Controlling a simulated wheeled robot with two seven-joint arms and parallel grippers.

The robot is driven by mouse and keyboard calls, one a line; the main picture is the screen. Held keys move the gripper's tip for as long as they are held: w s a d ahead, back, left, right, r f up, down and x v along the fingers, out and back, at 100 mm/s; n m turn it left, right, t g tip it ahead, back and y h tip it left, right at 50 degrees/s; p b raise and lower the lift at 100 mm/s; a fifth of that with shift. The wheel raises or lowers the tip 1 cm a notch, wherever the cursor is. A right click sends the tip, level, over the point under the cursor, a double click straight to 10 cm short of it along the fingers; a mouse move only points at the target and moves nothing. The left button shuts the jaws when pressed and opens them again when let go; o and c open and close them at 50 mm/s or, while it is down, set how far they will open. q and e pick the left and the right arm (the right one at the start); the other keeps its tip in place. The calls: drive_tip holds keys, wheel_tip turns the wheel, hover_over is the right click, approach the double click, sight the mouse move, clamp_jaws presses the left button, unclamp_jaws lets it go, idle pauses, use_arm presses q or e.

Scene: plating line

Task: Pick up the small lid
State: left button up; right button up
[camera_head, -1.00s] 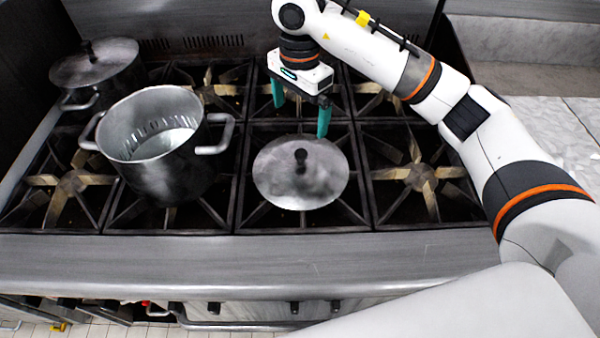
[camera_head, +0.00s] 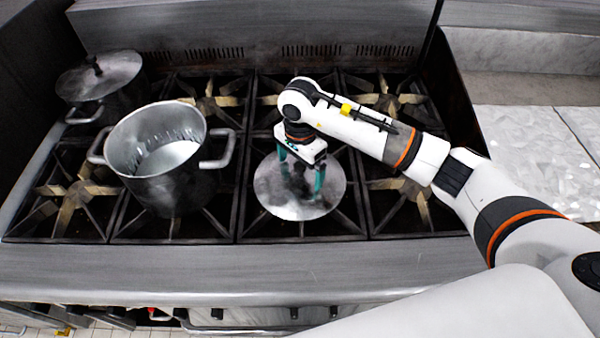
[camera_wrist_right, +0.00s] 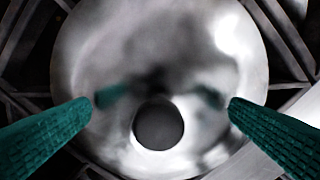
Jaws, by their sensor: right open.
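The small lid (camera_head: 278,200) is a round, shiny metal disc lying flat on the stove grates, right of the open pot. My right gripper (camera_head: 301,183) is above the lid, its teal fingers pointing down, open and empty. In the right wrist view the lid (camera_wrist_right: 160,40) fills most of the picture. Its dark round knob (camera_wrist_right: 158,124) shows between the two open fingertips (camera_wrist_right: 162,106), a little below the line joining them. In the head view the gripper hides most of the knob. My left gripper is not in view.
An open metal pot (camera_head: 165,185) with two side handles stands left of the lid. Behind it at the far left is another pot with a lid (camera_head: 98,75) on it. Free grates (camera_head: 405,205) lie to the right, and a pale counter (camera_head: 530,150) beyond.

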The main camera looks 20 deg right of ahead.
drive_tip(key=shift+f, duration=0.3)
drive_tip(key=shift+s, duration=0.15)
drive_tip(key=c, duration=1.7)
drive_tip(key=shift+a+f, duration=0.1)
clamp_jaws()
